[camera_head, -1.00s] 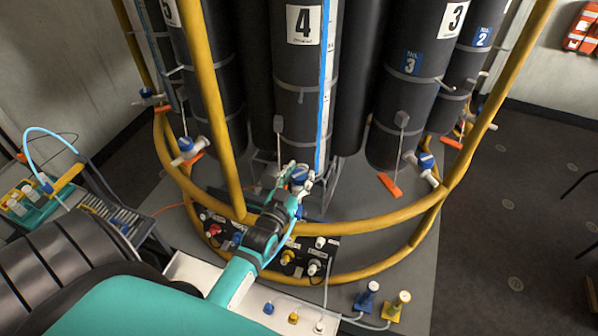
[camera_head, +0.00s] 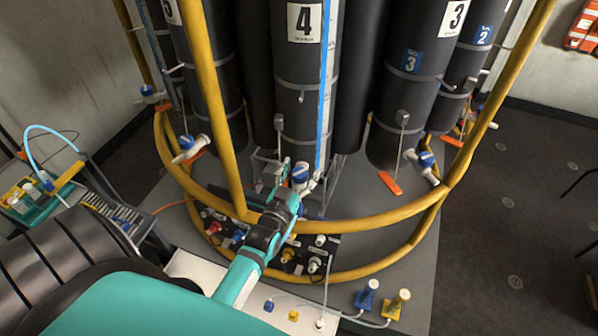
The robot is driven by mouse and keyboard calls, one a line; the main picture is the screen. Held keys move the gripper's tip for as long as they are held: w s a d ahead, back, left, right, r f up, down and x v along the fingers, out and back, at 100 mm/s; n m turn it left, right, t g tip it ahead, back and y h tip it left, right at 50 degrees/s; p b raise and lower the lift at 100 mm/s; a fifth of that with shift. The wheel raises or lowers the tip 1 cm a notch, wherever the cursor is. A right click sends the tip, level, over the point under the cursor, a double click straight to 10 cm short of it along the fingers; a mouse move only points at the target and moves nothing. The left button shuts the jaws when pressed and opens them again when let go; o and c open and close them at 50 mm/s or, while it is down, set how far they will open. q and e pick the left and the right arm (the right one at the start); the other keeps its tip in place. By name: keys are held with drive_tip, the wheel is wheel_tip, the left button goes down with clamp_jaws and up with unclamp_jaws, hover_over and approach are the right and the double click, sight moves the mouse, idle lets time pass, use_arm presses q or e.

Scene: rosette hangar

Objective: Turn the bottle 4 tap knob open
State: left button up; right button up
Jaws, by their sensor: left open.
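The grey bottle 4 (camera_head: 300,102) stands upright at the centre back, with a white label reading 4 near the top. Its tap, with a blue knob (camera_head: 299,174) and white body, sits low at the bottle's foot. My left gripper (camera_head: 280,172) reaches over the yellow rail and is open. It is just left of the blue knob, and I cannot tell whether a finger touches it. Part of the tap is hidden by the gripper and wrist. My right gripper is not in view.
Yellow rails (camera_head: 350,229) ring the bottles. Bottle 3 (camera_head: 405,85) has its own blue tap (camera_head: 426,160) at the right. A black panel (camera_head: 312,258) with coloured connectors lies below my forearm. A cart (camera_head: 120,213) stands at the left.

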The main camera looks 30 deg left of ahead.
use_arm(q)
drive_tip(key=v, duration=1.2)
